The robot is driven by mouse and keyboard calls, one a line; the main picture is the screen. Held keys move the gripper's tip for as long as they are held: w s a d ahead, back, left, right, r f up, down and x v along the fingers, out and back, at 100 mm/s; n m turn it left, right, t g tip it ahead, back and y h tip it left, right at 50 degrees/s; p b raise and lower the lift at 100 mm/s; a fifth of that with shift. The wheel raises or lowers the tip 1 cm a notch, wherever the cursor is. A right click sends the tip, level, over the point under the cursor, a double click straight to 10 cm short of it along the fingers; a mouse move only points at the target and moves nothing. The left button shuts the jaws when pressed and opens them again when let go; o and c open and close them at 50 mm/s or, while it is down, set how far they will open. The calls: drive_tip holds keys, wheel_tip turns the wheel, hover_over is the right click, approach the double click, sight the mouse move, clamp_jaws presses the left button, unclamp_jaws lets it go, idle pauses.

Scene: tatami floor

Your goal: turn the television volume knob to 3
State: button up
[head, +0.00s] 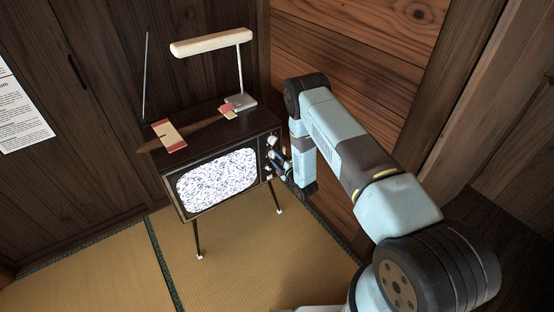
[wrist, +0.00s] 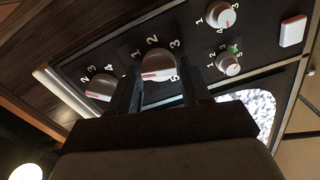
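The television (head: 180,212) stands on thin legs, its screen showing static. In the wrist view its dark control panel (wrist: 190,30) carries several grey knobs with numbers. One large knob (wrist: 158,64) has a red and white pointer, with 1, 2, 3 and 5 visible around it. My gripper (wrist: 162,88) is open, its two dark fingers on either side of this knob; I cannot tell whether they touch it. Other knobs are a large one (wrist: 101,85), one at the top (wrist: 220,17) and a small one (wrist: 230,66) by a green mark. No volume label is readable. In the head view my gripper (head: 279,160) is at the panel, partly hiding it.
A white button (wrist: 292,31) is on the panel. A desk lamp (head: 212,42), a red and cream object (head: 169,136) and a thin antenna (head: 145,80) are on top of the television. A wooden wall (head: 360,60) stands close on the right. The tatami (head: 90,270) in front is clear.

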drive_tip(key=c, duration=0.6)
drive_tip(key=m, duration=2.6)
drive_tip(key=shift+s+d+f+m, duration=0.1)
drive_tip(key=shift+s+f+m, duration=0.1)
drive_tip(key=shift+m, duration=0.2)
drive_tip(key=shift+w, duration=0.1)
